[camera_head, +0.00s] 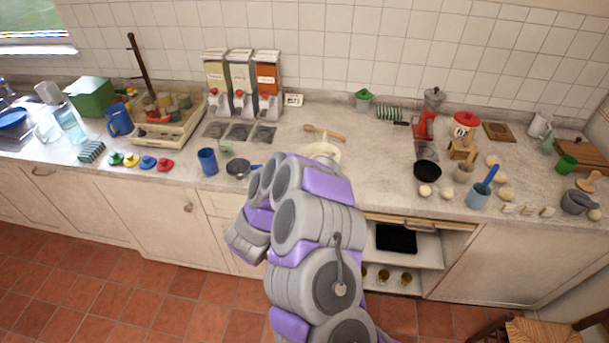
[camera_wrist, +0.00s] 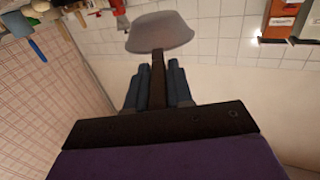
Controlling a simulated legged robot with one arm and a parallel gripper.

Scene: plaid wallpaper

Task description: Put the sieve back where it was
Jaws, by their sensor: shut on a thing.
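In the wrist view my gripper (camera_wrist: 158,72) is shut on the dark handle of the sieve (camera_wrist: 160,32). The sieve's grey, translucent bowl sticks out beyond the fingertips, clear of anything around it. In the head view my arm hides the fingers. A pale rounded shape (camera_head: 325,150) just past the arm may be part of the sieve; I cannot tell for sure. It appears in front of a wooden utensil (camera_head: 325,133) on the worktop.
Three dispensers (camera_head: 241,80) stand against the wall, left of my arm. A blue cup (camera_head: 207,161) and a dark bowl (camera_head: 238,169) are near the front edge. A black pan (camera_head: 427,171) and a blue-grey mug (camera_head: 479,195) are to the right. Worktop between is mostly clear.

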